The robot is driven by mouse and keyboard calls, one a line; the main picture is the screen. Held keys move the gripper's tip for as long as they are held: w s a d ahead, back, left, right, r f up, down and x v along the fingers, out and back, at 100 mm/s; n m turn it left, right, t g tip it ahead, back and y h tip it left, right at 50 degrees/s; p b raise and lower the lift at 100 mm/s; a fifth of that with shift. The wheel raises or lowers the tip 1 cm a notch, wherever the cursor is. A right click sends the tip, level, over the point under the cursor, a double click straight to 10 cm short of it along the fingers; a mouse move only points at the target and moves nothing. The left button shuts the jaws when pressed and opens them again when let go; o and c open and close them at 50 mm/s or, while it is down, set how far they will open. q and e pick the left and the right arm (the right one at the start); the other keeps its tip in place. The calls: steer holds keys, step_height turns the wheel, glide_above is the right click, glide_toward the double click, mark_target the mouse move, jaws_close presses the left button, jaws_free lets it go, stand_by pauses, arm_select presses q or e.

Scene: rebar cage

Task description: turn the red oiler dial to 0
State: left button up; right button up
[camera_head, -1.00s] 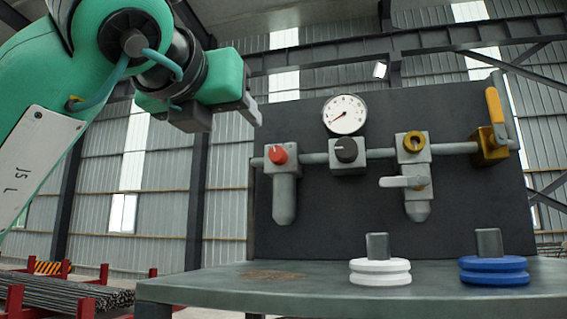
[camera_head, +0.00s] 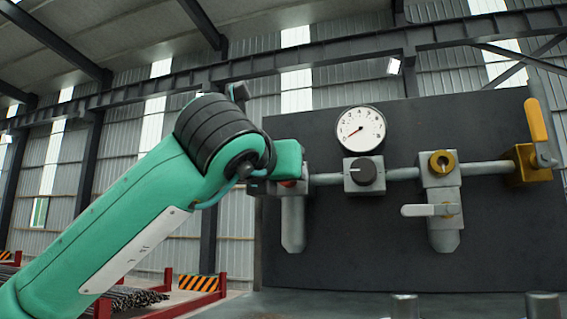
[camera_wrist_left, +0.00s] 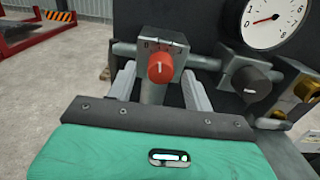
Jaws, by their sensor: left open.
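The red oiler dial (camera_wrist_left: 161,67) sits on the front of a grey block (camera_wrist_left: 176,54) with small scale marks above it, in the left wrist view. In the head view only a sliver of the dial (camera_head: 288,183) shows beside my left gripper (camera_head: 280,181). In the left wrist view the two fingers of my left gripper (camera_wrist_left: 158,88) stand apart, one on each side of the dial and its block. The gripper is open, and I cannot tell whether a finger touches anything. The grey bowl (camera_head: 293,225) hangs below the block. My right gripper is not in view.
A black knob (camera_head: 364,172) on a grey block, a white gauge (camera_head: 361,130), a brass fitting with a grey lever (camera_head: 432,210) and a yellow-handled valve (camera_head: 535,120) line the pipe to the right. The dark panel (camera_head: 350,255) stands behind them.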

arm_select(q)
steer(key=shift+w+d, duration=0.2)
steer(key=shift+w, duration=0.45)
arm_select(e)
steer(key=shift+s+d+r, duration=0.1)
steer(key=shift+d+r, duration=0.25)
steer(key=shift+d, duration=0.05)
arm_select(q)
steer(key=c, duration=1)
steer(key=n+b, duration=0.6)
steer(key=b, duration=0.3)
steer(key=shift+s, duration=0.1)
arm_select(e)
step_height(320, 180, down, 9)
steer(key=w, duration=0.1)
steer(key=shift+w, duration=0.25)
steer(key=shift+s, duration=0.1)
